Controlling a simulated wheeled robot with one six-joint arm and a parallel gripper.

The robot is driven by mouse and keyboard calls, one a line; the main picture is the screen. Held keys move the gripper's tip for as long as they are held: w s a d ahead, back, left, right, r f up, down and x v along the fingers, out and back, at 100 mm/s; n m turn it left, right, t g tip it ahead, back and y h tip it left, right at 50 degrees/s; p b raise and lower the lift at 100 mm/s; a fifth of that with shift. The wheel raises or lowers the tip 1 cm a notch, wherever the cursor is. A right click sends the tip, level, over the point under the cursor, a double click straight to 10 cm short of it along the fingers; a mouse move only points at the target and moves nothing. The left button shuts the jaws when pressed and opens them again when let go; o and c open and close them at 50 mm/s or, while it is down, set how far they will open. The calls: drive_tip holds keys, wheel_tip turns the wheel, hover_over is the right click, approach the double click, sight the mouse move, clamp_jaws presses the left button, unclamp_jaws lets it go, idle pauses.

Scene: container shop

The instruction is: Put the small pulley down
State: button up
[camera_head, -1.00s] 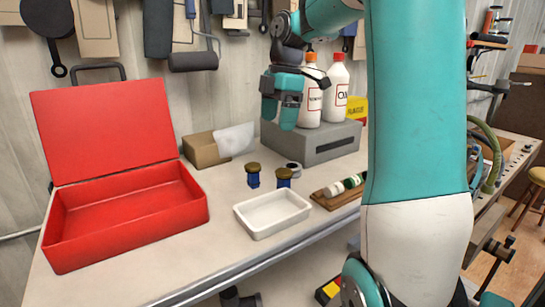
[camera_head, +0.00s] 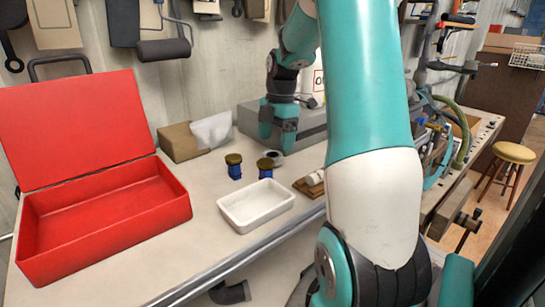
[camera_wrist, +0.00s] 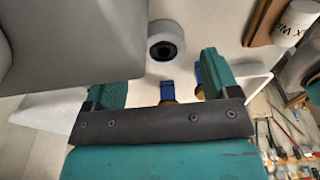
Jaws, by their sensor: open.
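The small pulley (camera_head: 276,158), a short light-grey cylinder with a dark centre, rests on the bench just in front of the grey metal box. In the wrist view the pulley (camera_wrist: 166,42) lies beyond the fingertips, roughly midway between their lines, with its dark hub facing the camera. My gripper (camera_head: 277,142) points down just above and behind the pulley. I cannot tell whether a finger touches the pulley.
Two blue pieces with brass-coloured tops (camera_head: 234,167) stand left of the pulley. A white tray (camera_head: 240,222) lies in front, and a wooden rack (camera_head: 308,188) is at right. The grey box (camera_head: 312,128) stands close behind. An open red case (camera_head: 105,232) fills the bench's left.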

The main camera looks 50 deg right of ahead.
drive_tip(key=f+p, duration=0.1)
drive_tip(key=f, duration=0.1)
drive_tip(key=a+f+p, duration=0.1)
drive_tip(key=f, duration=0.2)
drive_tip(key=shift+w+a, duration=0.15)
drive_tip(key=c, duration=1)
drive_tip(key=shift+r, duration=0.15)
wheel_tip(320, 180, up, 19)
drive_tip(key=b, duration=0.9)
hover_over(272, 154)
wheel_tip(272, 154, down, 7)
drive_tip(key=shift+s+a+r, duration=0.2)
drive_tip(key=shift+a+r, duration=0.05)
drive_tip(key=shift+r, duration=0.05)
drive_tip(key=shift+d, duration=0.1)
